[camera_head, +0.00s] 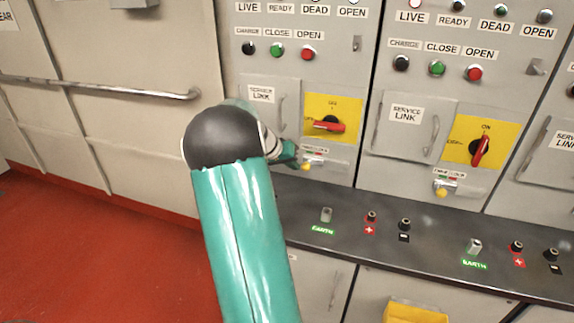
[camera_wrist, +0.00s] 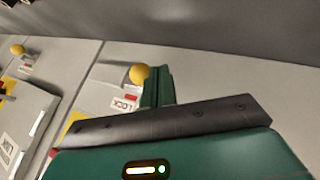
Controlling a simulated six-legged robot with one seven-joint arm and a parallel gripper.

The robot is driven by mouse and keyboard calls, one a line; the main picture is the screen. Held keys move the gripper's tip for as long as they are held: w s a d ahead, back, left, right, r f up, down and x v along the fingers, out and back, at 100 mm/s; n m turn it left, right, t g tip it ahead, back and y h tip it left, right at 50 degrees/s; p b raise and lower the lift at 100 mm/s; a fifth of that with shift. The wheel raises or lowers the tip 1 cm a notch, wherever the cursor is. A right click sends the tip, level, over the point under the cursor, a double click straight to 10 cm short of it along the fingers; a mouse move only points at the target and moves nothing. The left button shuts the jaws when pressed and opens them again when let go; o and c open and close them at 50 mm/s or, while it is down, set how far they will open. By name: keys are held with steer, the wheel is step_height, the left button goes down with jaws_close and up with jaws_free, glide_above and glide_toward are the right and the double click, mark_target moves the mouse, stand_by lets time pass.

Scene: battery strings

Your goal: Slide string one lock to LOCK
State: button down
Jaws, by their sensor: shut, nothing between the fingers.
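The lock slide of the left panel has a yellow knob (camera_head: 306,166), low under a yellow switch plate (camera_head: 343,108). The plate's red handle (camera_head: 328,126) lies level. My gripper (camera_head: 292,160) is at the knob's left in the head view, partly hidden by my arm. In the wrist view my gripper (camera_wrist: 158,84) is shut and empty, its fingers right beside the yellow knob (camera_wrist: 139,74). I cannot tell if they touch. A label (camera_wrist: 124,103) reading LOCK lies below the knob in that view. The string's number is not visible.
The neighbouring panel has a similar yellow knob (camera_head: 441,191) and an upright red handle (camera_head: 480,150). A dark ledge (camera_head: 380,207) with EARTH posts and terminals runs below. A long handrail (camera_head: 130,91) crosses the left wall. Red floor lies open at lower left.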

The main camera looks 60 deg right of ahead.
mark_target(305, 168)
steer(key=shift+s+d, duration=0.2)
steer(key=shift+s, duration=0.75)
steer(key=shift+s+d, duration=0.15)
steer(key=shift+s, duration=0.75)
steer(key=shift+w+a+f, duration=0.15)
steer(key=shift+w, duration=0.3)
steer(key=w, duration=0.1)
steer(key=w+a, duration=0.1)
steer(key=w, duration=0.1)
steer(key=shift+w+a, duration=0.3)
steer(key=shift+w, duration=0.05)
steer(key=v, duration=0.9)
steer(key=shift+s, duration=0.2)
steer(key=shift+w+a, duration=0.1)
steer(key=shift+a, duration=0.05)
